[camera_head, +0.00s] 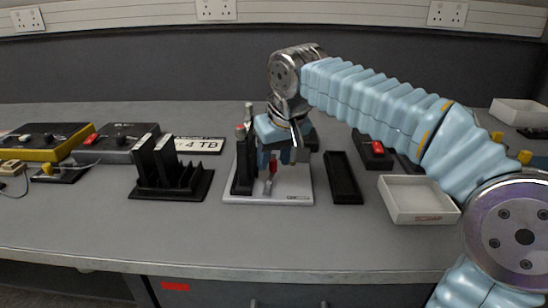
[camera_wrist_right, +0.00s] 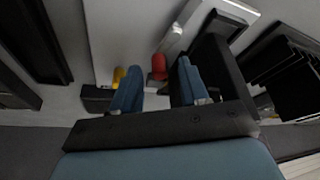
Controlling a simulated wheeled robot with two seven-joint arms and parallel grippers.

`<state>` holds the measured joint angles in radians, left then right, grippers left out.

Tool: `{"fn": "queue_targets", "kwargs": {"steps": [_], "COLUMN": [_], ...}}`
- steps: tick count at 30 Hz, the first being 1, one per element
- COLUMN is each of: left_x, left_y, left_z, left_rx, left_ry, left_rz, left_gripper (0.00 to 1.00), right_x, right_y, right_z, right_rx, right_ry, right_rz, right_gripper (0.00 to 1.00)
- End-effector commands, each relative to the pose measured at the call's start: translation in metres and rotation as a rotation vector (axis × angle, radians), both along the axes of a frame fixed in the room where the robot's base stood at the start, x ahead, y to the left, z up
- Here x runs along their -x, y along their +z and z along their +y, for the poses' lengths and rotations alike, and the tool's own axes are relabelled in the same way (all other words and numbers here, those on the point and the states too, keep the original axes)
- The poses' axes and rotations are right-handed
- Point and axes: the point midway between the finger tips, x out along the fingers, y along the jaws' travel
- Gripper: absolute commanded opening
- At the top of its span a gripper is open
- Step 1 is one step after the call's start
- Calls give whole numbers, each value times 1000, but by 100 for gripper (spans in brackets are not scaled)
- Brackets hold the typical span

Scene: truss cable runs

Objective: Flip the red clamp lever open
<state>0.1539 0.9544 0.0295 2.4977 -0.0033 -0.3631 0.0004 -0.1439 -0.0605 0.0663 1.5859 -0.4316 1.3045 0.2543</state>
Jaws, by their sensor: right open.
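The red clamp lever (camera_head: 273,167) stands on a white base plate (camera_head: 292,190) in the middle of the table. In the right wrist view the red lever (camera_wrist_right: 158,67) shows as a short red grip between and beyond my fingertips. My right gripper (camera_head: 275,158) is open, with its blue fingers pointing down above the plate, close to the lever. In the right wrist view its two fingers (camera_wrist_right: 157,85) stand apart with a gap between them. I cannot tell whether either finger touches the lever. The gripper hides part of the clamp. My left gripper is out of view.
A black upright block (camera_head: 243,170) stands at the plate's left side. A black slotted rack (camera_head: 170,180) is further left. A black tray (camera_head: 343,178) and a white bin (camera_head: 418,199) lie to the right. The table's front strip is clear.

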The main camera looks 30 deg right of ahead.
Motion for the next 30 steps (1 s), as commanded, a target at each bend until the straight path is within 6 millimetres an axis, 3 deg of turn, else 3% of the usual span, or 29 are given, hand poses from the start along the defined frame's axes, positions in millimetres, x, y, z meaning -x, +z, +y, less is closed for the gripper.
{"fn": "queue_targets", "kwargs": {"steps": [15, 21, 30], "left_x": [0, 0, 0], "left_y": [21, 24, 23], "left_z": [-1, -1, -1], "left_rx": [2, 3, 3], "left_ry": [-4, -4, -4], "left_rz": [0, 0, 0], "left_gripper": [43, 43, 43], "right_x": [42, 50, 50], "right_y": [106, 121, 122], "right_z": [2, 3, 3], "right_rx": [0, 0, 0], "right_ry": [1, 1, 1], "right_rz": [-4, -2, -1], "right_gripper": [44, 44, 44]}}
